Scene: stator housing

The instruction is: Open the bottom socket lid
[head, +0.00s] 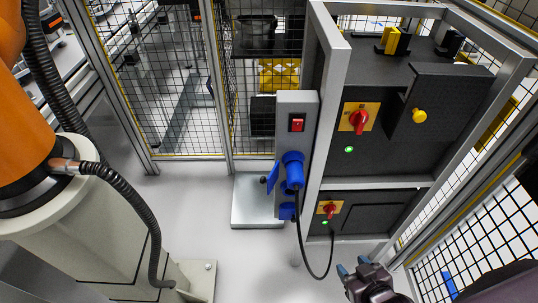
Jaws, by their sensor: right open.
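My left gripper is not in view.
A black cable (304,245) loops from the plug to the lower cabinet (372,214). Cabinets with red switches (359,119) and a yellow knob (419,116) stand right of the post. Mesh fencing surrounds the area. An orange robot arm (30,130) stands left. The middle floor is clear.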

